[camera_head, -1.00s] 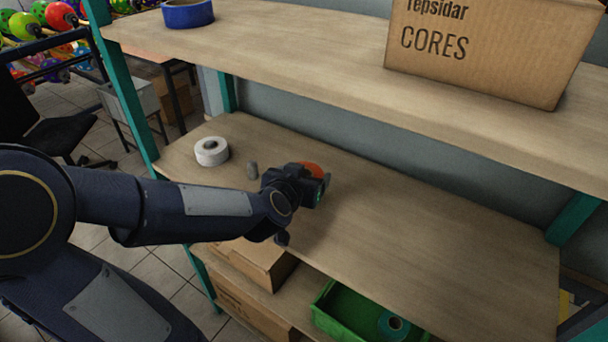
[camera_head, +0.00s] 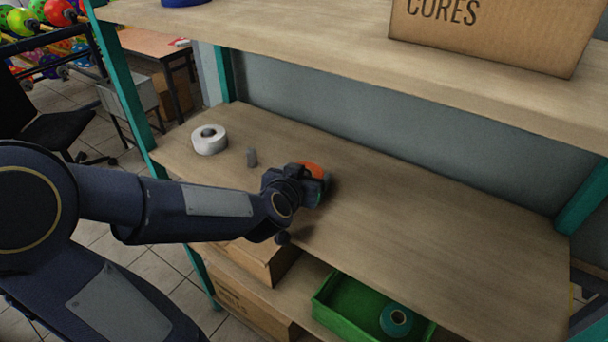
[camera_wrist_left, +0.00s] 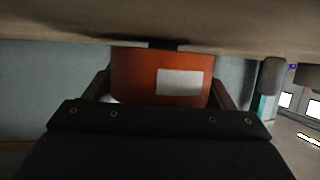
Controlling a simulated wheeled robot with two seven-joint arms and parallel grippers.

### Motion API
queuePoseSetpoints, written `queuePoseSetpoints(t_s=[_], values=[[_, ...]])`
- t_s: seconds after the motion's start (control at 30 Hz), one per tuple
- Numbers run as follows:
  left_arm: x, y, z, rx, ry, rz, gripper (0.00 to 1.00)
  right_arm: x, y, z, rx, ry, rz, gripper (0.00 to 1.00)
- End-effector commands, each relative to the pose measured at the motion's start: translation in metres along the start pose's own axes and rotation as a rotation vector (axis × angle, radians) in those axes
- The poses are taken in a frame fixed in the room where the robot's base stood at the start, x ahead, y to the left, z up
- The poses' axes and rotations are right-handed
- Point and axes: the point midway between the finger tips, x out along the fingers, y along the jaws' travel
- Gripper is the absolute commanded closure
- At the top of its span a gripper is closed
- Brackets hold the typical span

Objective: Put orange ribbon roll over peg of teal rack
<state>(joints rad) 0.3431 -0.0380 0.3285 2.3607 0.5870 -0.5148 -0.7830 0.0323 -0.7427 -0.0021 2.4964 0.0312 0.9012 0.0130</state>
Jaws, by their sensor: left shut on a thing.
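The orange ribbon roll (camera_head: 312,171) is at the middle shelf of a unit with teal posts, mostly hidden behind my left gripper (camera_head: 318,184). In the left wrist view the orange roll (camera_wrist_left: 165,78), with a white label, sits between the two fingers, close to the shelf surface. My left gripper is shut on it; whether the roll touches the shelf I cannot tell. A teal post (camera_head: 125,85) stands at the shelf's left end. I cannot make out a rack peg. My right gripper is not in view.
The shelf is bare to the right. Below are cardboard boxes (camera_head: 262,258) and a green bin (camera_head: 345,300) with a teal roll (camera_head: 396,320). A carton (camera_head: 490,35) stands above.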

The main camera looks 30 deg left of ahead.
Motion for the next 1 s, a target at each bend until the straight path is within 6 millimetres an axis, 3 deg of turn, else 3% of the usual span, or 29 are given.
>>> queuePoseSetpoints(t_s=[0.07, 0.1, 0.27, 0.57, 1.0], values=[[0.000, 0.000, 0.006, 0.001, -0.013, 0.002, 0.51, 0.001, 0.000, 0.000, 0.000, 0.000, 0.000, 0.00], [0.001, 0.001, 0.006, 0.001, -0.014, 0.002, 0.19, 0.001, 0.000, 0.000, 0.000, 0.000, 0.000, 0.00], [0.001, 0.001, 0.008, 0.001, -0.017, 0.003, 0.00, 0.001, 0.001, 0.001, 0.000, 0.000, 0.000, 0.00], [-0.006, 0.001, 0.007, 0.002, -0.016, 0.003, 0.00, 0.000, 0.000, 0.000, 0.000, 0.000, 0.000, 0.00], [-0.073, 0.000, -0.001, 0.000, 0.000, -0.001, 0.00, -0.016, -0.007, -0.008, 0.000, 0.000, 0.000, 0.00]])
